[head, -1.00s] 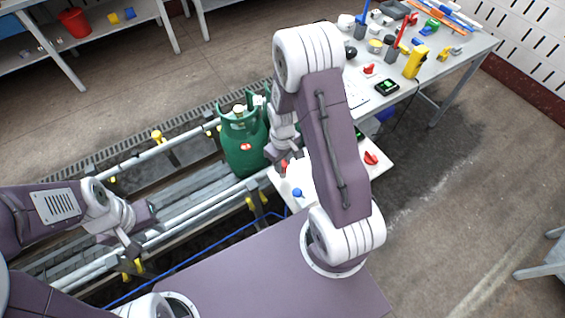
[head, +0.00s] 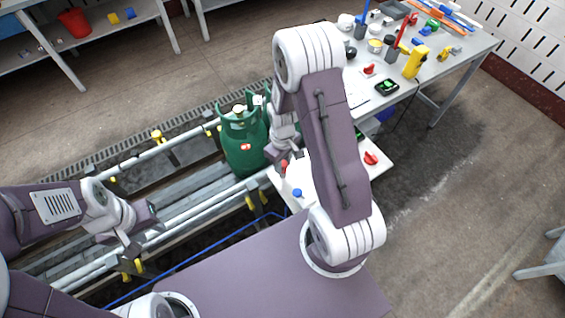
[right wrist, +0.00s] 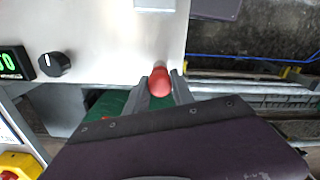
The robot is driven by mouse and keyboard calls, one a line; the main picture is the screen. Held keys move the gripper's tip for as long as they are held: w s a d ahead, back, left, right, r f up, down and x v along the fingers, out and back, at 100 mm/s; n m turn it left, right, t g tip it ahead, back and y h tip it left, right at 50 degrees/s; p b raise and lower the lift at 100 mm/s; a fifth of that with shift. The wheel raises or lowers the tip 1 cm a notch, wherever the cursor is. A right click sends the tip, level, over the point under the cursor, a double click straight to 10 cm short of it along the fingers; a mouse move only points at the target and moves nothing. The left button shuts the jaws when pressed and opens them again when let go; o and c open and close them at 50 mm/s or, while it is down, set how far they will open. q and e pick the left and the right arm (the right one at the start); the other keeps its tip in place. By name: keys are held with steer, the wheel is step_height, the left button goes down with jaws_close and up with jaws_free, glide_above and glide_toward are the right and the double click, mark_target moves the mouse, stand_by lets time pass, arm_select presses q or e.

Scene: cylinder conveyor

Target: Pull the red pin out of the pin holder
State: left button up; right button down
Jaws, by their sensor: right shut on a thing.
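The red pin (right wrist: 160,84) shows as a rounded red head between the fingers of my right gripper (right wrist: 160,92) in the right wrist view. The fingers are shut on it, at the edge of a pale panel. In the head view the red head (head: 284,165) shows beside my right gripper (head: 290,158), partly covered by my arm. The pin's shaft and its seat in the holder are hidden, so I cannot tell how deep it sits. My left gripper (head: 147,240) is empty, with its fingers apart, over the conveyor rails at the left.
A green gas cylinder (head: 243,150) stands on the conveyor (head: 195,190), close to my right gripper. A blue knob (head: 297,193) and red switch (head: 371,158) sit on the pale panel. A black dial (right wrist: 53,64) is at its left in the wrist view. A cluttered workbench (head: 462,62) stands behind.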

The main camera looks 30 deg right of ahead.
steer(key=shift+r, duration=0.1)
steer(key=shift+r+p, duration=0.7)
steer(key=shift+p, duration=0.1)
steer(key=shift+r, duration=0.1)
steer(key=shift+r+p, duration=0.7)
steer(key=shift+p, duration=0.05)
step_height(320, 180, up, 9)
steer(key=p, duration=0.8)
stand_by(0.4)
